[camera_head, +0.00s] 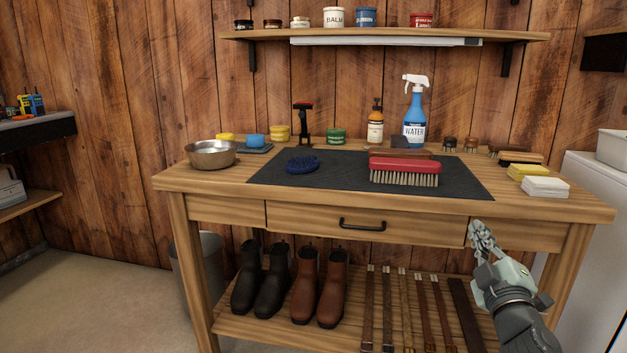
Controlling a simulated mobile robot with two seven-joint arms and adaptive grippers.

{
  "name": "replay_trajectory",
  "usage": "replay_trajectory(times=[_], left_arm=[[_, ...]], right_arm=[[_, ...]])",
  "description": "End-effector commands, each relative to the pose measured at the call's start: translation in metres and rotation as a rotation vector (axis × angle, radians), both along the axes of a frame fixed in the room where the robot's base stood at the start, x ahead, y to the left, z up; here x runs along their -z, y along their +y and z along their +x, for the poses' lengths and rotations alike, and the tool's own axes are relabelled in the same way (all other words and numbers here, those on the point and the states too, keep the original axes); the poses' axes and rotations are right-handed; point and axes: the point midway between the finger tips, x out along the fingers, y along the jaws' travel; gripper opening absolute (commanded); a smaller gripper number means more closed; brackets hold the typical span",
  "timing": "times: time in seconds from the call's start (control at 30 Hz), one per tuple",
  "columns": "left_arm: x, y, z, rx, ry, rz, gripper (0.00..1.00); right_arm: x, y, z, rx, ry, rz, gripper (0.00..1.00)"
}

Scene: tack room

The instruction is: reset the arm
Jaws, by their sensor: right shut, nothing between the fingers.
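My right gripper (483,238) is in the lower right of the head view, in front of the workbench's right front. It is shut and empty, with its fingers pointing up and a little left. The wooden workbench (225,182) stands ahead, with a drawer (310,220) that is closed and has a black handle. My left gripper is not in the picture.
On the dark mat (340,176) lie a red brush (404,166) and a blue brush (302,164). A metal bowl (211,154), a blue spray bottle (414,115) and white cloths (545,187) stand around it. Boots (306,285) and straps fill the lower shelf.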

Motion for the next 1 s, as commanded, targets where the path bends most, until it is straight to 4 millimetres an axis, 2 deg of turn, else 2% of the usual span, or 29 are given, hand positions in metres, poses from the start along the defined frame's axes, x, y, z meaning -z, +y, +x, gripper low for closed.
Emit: replay_trajectory(times=[0.03, 0.1, 0.17, 0.2, 0.27, 0.3, 0.37, 0.4, 0.5, 0.6, 0.73, 0.83, 1.0], left_arm=[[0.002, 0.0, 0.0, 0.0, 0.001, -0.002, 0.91], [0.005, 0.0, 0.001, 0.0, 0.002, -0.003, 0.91], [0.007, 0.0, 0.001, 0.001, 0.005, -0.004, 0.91], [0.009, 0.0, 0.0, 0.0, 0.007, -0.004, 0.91], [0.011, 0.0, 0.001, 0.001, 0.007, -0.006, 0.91], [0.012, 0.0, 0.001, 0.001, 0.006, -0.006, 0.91], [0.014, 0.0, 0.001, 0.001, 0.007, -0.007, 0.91], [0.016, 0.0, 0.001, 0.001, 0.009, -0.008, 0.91], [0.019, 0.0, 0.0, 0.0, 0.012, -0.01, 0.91], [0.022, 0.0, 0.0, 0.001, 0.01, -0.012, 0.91], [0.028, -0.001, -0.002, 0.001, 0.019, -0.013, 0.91], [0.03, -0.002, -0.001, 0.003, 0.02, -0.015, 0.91], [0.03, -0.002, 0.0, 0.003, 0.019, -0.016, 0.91]], right_arm=[[0.041, -0.007, -0.01, 0.04, 0.09, 0.083, 0.0], [0.092, -0.015, -0.027, 0.096, 0.208, 0.188, 0.0], [0.134, -0.019, -0.045, 0.143, 0.311, 0.267, 0.0], [0.161, -0.021, -0.059, 0.175, 0.379, 0.318, 0.0], [0.201, -0.02, -0.082, 0.218, 0.483, 0.389, 0.0], [0.226, -0.018, -0.1, 0.246, 0.552, 0.433, 0.0], [0.263, -0.014, -0.128, 0.287, 0.658, 0.498, 0.0], [0.285, -0.01, -0.149, 0.313, 0.729, 0.539, 0.0], [0.335, 0.004, -0.203, 0.374, 0.904, 0.634, 0.0], [0.37, 0.021, -0.254, 0.422, 1.057, 0.712, 0.0], [0.396, 0.039, -0.303, 0.461, 1.201, 0.78, 0.0], [0.405, 0.047, -0.324, 0.475, 1.261, 0.808, 0.0], [0.408, 0.05, -0.331, 0.48, 1.279, 0.816, 0.0]])
